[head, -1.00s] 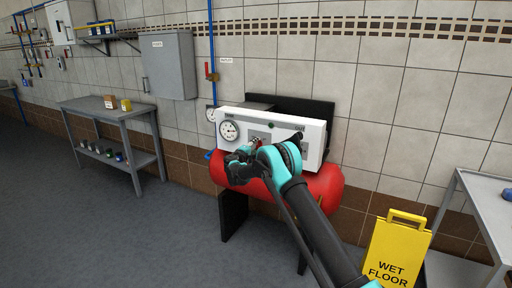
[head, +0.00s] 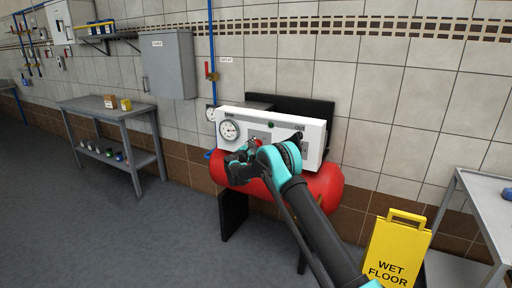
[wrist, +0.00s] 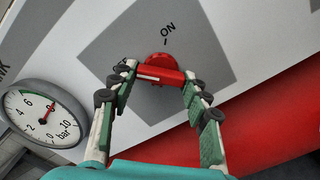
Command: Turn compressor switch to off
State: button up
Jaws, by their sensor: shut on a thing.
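The compressor (head: 320,190) is a red tank with a white panel on it against the wall. Its red switch (wrist: 160,70) sits on a grey diamond plate (wrist: 195,45) below the word ON in the wrist view. The switch's bar lies across the picture, slightly tilted, with a white mark on it. My gripper (wrist: 155,82) has its fingertips at both ends of the bar, shut on it. In the head view my gripper (head: 246,168) is in front of the panel and covers part of the switch. No OFF label shows.
A round gauge (wrist: 45,113) is left of the switch on the panel. A yellow wet floor sign (head: 398,252) and a grey cart (head: 470,225) stand at the right. A grey table (head: 115,115) stands at the left, with open floor between.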

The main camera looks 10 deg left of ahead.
jog(key=shift+n, duration=0.4)
jog(key=o, duration=1.2)
jog(key=shift+c, duration=0.2)
jog(key=v, duration=1.2)
